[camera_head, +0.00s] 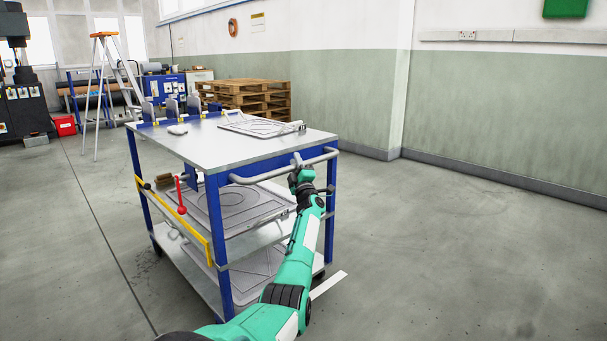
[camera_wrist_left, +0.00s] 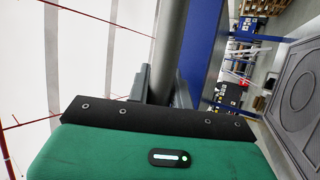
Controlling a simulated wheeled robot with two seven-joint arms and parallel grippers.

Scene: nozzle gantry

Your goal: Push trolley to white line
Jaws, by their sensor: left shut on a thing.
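The trolley (camera_head: 190,146) has a blue frame, a grey top and lower shelves, and stands on the floor left of centre. Its grey push handle (camera_head: 262,176) runs along the near end. My left gripper (camera_head: 299,165) is shut on the right part of this handle. In the left wrist view the handle bar (camera_wrist_left: 171,45) passes between the two fingers of my left gripper (camera_wrist_left: 161,88). A short white line (camera_head: 328,285) shows on the floor right of the trolley's near corner, partly hidden by my arm. My right gripper is out of view.
Stacked wooden pallets (camera_head: 250,97) stand by the wall behind the trolley. A stepladder (camera_head: 105,90) and a red box (camera_head: 65,126) are at the far left. The trolley carries flat metal plates (camera_head: 258,126). The floor to the right is clear up to the wall.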

